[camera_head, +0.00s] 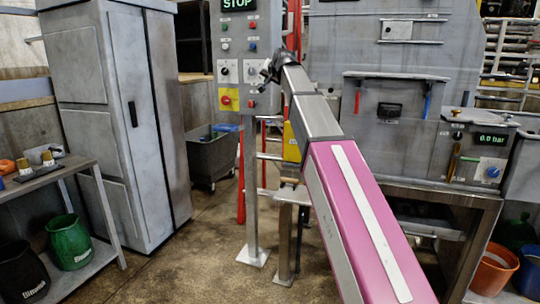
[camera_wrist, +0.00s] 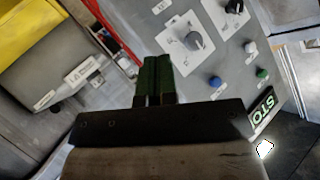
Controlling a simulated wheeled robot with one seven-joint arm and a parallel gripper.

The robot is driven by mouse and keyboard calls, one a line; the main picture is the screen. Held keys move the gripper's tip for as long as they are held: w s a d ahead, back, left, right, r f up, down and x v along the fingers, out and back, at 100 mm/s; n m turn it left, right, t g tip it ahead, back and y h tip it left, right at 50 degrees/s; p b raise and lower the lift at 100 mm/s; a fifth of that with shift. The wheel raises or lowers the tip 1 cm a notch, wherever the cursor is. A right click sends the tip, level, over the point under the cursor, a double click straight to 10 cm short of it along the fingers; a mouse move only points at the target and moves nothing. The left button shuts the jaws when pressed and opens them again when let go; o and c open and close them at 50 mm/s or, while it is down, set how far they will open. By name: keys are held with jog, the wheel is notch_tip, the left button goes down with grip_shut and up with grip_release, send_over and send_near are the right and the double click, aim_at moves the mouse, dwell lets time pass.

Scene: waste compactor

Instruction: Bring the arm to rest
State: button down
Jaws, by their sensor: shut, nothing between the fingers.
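My arm reaches from the lower right up to the grey control panel (camera_head: 237,45). My gripper (camera_head: 268,72) is at the panel's right edge in the head view, small and dark. In the wrist view the fingers of my gripper (camera_wrist: 155,68) are together with nothing between them. The panel face (camera_wrist: 232,62) lies just beyond them, tilted in the picture. Its rotary knob (camera_wrist: 194,41) is to the right of the fingertips. Whether the fingers touch the panel cannot be told.
The panel has a STOP display (camera_head: 238,4) and a red button on yellow (camera_head: 226,100). A tall grey cabinet (camera_head: 105,110) and a shelf table (camera_head: 40,180) stand left. The compactor (camera_head: 400,60) stands right. Open floor (camera_head: 190,260) lies between.

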jog(key=s+d+f+g+h, duration=0.1)
jog(key=s+d+f+g, duration=0.2)
jog(key=f, duration=1)
jog(key=s+d+f+g+h, duration=0.1)
jog(key=s+d+f, duration=0.3)
jog(key=f, duration=1)
jog(key=s+d+f+g+h, duration=0.1)
jog(key=s+d+f, duration=0.25)
jog(key=f, duration=0.95)
jog(key=s+d+f+n+g+h, duration=0.1)
jog(key=s+d+f+g, duration=0.2)
jog(key=s+f, duration=0.9)
jog(key=s+d+f+n+g, duration=0.1)
jog(key=s+d+f+g, duration=0.3)
jog(key=s+f, duration=0.8)
notch_tip(320, 180, down, 2)
jog(key=shift+s+d+f+h, duration=0.1)
jog(key=shift+s+d+h, duration=0.25)
jog(key=shift+d, duration=0.8)
